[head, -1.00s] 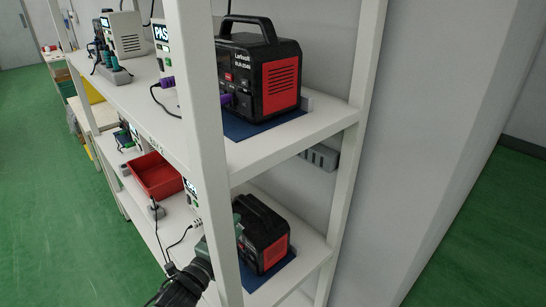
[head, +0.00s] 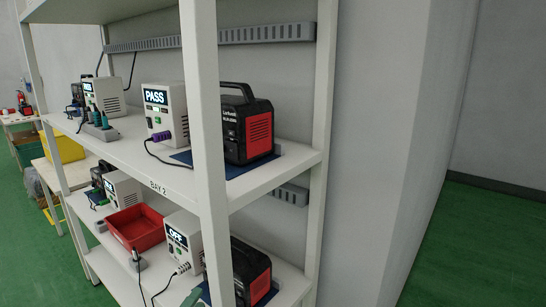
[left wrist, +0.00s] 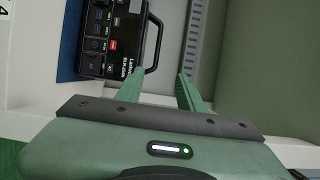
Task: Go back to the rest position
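My left gripper (left wrist: 163,88) is open in the left wrist view, with its two green fingers apart and nothing held between them. A black power station (left wrist: 108,38) with a handle lies beyond the fingertips there, its handle close to the left finger. In the head view only a small green part of my left gripper (head: 193,298) shows at the bottom edge, by the lower shelf. A black and red power station (head: 250,272) stands on that lower shelf, partly hidden by the rack post. My right gripper is not in view.
The white rack (head: 211,150) has another power station (head: 246,128) on its upper shelf, beside a tester reading PASS (head: 164,110). A tester reading OFF (head: 184,243) and a red bin (head: 136,228) are on the lower shelf. Green floor (head: 470,250) is clear at right.

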